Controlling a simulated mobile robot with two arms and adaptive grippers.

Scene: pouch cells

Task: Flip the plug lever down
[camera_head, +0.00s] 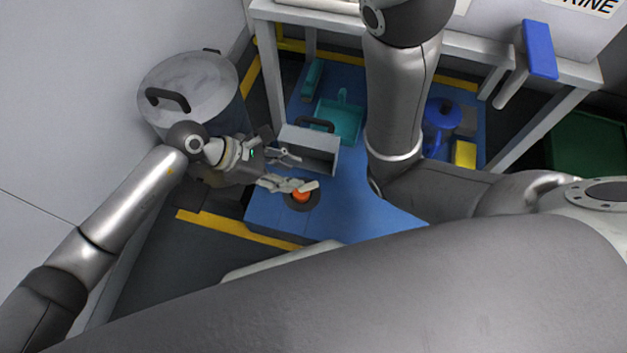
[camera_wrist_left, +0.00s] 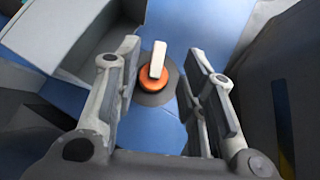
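The plug (camera_head: 302,196) is an orange round body on a dark grey round base, on the blue floor mat. Its white lever (camera_head: 310,186) sticks out at the top. In the left wrist view the orange plug (camera_wrist_left: 152,85) and its upright-looking white lever (camera_wrist_left: 158,60) show between the fingers. My left gripper (camera_head: 300,170) is open and empty, with the lever close to its lower finger; I cannot tell whether they touch. In the left wrist view the open left gripper (camera_wrist_left: 158,62) has one finger on each side of the plug. My right gripper is not in view.
A grey box with a black handle (camera_head: 310,148) stands just behind the plug. A lidded metal pot (camera_head: 205,75) is at the left. A teal dustpan (camera_head: 338,120), a blue watering can (camera_head: 438,125) and a yellow block (camera_head: 465,154) lie farther back under a grey table (camera_head: 460,42).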

